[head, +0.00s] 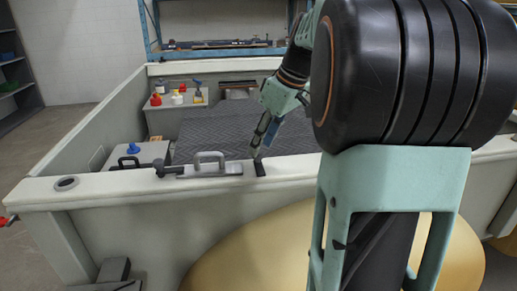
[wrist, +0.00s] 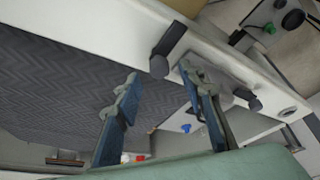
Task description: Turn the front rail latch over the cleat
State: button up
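The pale front rail (head: 110,187) crosses the head view and runs diagonally through the wrist view (wrist: 225,50). A short dark bar (head: 260,169) lies across it; in the wrist view it (wrist: 170,40) ends in a small round knob. Left of it on the rail is a grey arched fitting (head: 209,160), and beyond that a dark knobbed piece (head: 159,168). I cannot tell for sure which part is the latch and which is the cleat. My gripper (head: 257,151) is open and empty by the dark bar; its fingers (wrist: 160,76) are apart, the right one partly hiding the arched fitting.
Behind the rail is a dark patterned floor (head: 215,130). A grey box (head: 135,158) with a blue knob stands inside at left. Small bottles (head: 177,97) stand on a ledge at the back left. A round recess (head: 67,183) is at the rail's left end.

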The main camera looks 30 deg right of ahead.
aim_at(259, 164)
jog(key=shift+x, duration=1.25)
grip_shut()
